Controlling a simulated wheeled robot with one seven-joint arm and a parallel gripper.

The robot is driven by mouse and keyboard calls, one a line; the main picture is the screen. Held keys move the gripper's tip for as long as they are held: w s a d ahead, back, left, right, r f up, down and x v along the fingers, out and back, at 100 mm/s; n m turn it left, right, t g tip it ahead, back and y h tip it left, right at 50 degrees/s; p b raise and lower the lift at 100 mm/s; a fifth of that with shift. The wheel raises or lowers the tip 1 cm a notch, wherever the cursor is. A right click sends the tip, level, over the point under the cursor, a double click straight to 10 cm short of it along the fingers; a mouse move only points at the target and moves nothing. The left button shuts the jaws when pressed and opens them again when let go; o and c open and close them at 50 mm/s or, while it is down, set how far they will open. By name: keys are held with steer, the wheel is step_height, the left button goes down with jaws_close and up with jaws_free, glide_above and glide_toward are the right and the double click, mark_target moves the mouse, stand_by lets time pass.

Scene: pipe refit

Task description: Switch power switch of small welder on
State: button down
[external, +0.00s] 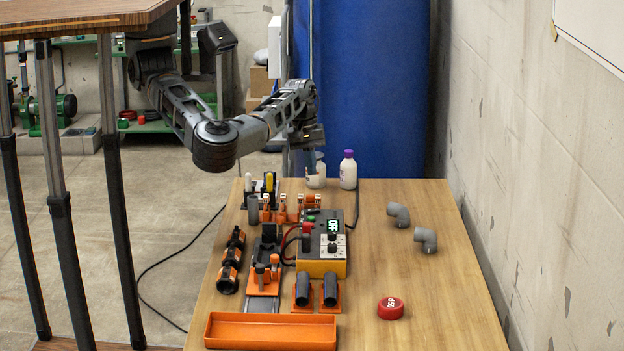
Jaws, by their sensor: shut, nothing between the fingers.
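The small welder (320,262) is a yellow and dark box in the middle of the wooden table. Its small display (333,227) glows green and seems to read OFF. Dark knobs sit on a light panel below the display, and red and green parts sit at its left edge. The power switch cannot be made out clearly. My gripper (311,165) points down above the far end of the table, behind the welder. It is shut and empty, apart from the welder. Its fingertips are small and partly blend with a white bottle behind.
Two bottles (348,171) stand at the table's far edge. An orange tray (270,331), clamps, tools and dark pipes (330,290) crowd the left and front. Grey elbows (426,239) and a red round object (390,308) lie at right, with free room around them.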

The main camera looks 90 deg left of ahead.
mark_target(316, 209)
steer(key=f, duration=0.3)
steer(key=w+f, duration=0.1)
steer(key=f, duration=0.6)
steer(key=shift+w+f, duration=0.1)
steer(key=shift+w, duration=0.1)
steer(key=shift+w+p, duration=0.1)
steer(key=shift+p, duration=0.25)
steer(key=shift+f, duration=0.15)
steer(key=shift+s, duration=0.2)
steer(key=shift+s+p, duration=0.3)
steer(key=shift+s, duration=0.3)
steer(key=shift+r, duration=0.25)
step_height(316, 209, up, 14)
steer(key=s+p, duration=0.2)
steer(key=p, duration=0.1)
steer(key=shift+f, duration=0.15)
